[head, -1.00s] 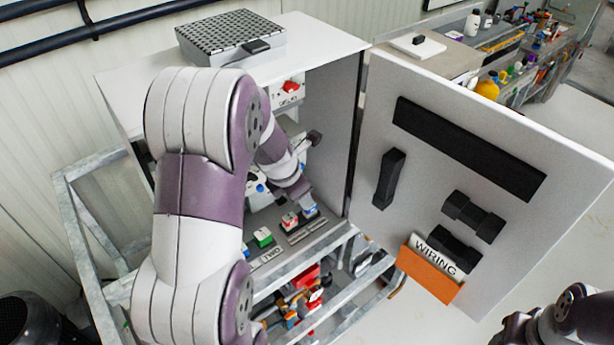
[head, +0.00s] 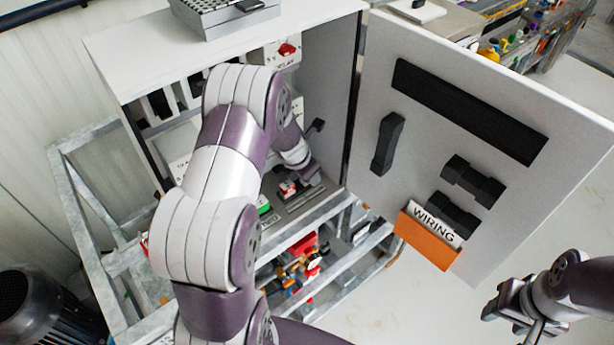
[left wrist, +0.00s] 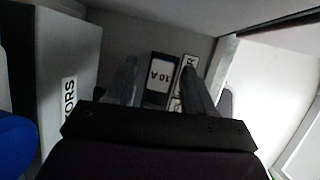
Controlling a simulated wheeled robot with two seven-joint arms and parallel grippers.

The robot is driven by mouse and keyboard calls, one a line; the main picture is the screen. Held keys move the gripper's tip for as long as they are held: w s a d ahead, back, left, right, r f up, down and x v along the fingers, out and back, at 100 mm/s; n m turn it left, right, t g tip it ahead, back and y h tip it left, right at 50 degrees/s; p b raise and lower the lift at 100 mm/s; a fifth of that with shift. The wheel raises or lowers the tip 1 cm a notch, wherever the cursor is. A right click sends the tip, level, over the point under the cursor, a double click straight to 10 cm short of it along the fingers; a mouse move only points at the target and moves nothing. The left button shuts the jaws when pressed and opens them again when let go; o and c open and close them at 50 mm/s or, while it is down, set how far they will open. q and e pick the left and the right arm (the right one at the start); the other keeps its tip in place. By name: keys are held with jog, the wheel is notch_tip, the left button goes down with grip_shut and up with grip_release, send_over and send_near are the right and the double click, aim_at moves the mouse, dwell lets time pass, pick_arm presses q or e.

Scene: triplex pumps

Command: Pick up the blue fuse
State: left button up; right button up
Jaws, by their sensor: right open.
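In the head view my left arm reaches into the open cabinet, and its wrist hides my left gripper's fingers and most of the spot under them. I cannot make out the blue fuse clearly there. In the left wrist view, my left gripper (left wrist: 160,75) has its two fingers apart. Between them is a dark block with a white "10 A" label (left wrist: 158,75), with visible gaps on both sides; its blue colour is hard to tell. A red and white fuse (head: 288,189) and a green one (head: 263,206) show in the head view. My right gripper (head: 504,316) is open and empty, outside the cabinet.
The cabinet door (head: 370,215) stands open at the right, with black handles and an orange "WIRING" pocket (head: 427,244). The cabinet's side wall is close to my left wrist. A metal frame (head: 335,265) lies below. The floor by my right gripper is clear.

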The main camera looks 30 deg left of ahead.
pick_arm(q)
jog(key=shift+s+d+r, duration=0.15)
jog(key=shift+d, duration=0.05)
grip_shut()
